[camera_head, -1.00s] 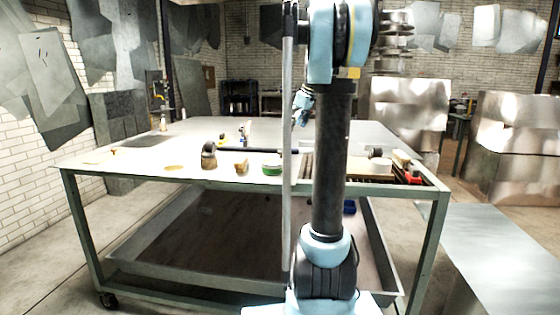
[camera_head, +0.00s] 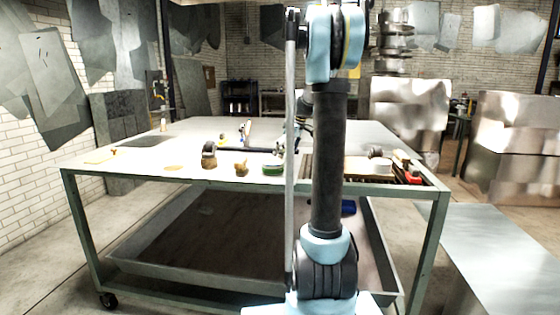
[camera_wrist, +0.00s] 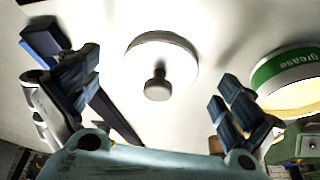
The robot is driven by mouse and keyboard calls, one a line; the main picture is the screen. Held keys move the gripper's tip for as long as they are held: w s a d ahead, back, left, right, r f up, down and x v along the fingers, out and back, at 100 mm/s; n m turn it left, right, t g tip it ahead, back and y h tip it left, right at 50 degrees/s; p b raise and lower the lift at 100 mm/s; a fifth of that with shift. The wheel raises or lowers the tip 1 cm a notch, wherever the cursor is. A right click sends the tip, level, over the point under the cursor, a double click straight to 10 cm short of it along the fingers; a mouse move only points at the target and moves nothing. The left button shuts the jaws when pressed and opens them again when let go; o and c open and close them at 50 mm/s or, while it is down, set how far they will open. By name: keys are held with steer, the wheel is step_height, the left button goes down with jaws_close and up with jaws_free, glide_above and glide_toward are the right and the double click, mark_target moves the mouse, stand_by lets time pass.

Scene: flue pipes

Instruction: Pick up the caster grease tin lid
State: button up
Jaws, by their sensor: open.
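The caster grease tin lid (camera_wrist: 172,45) is a pale round disc with a dark-tipped knob (camera_wrist: 158,86) in the wrist view. It lies on the pale tabletop with the knob towards the camera. My gripper (camera_wrist: 155,84) is open, with one finger to each side of the lid and nothing held. The green and white grease tin (camera_wrist: 285,75) stands right of my right finger; in the head view the green tin (camera_head: 272,169) is near the table's front edge. I cannot make out the lid in the head view. My gripper there (camera_head: 288,143) is low over the table, partly hidden.
A dark bar (camera_wrist: 115,118) lies beside my left finger. On the workbench (camera_head: 125,160) a roll-like item (camera_head: 209,155) and a small brown item (camera_head: 241,169) stand left of the tin. A white roll (camera_head: 382,167) and red tool (camera_head: 412,178) lie right. The table's left part is mostly clear.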

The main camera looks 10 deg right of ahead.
steer(key=shift+w+a+f, duration=0.15)
steer(key=shift+a+f, duration=0.05)
steer(key=shift+f, duration=0.3)
steer(key=c, duration=1.1)
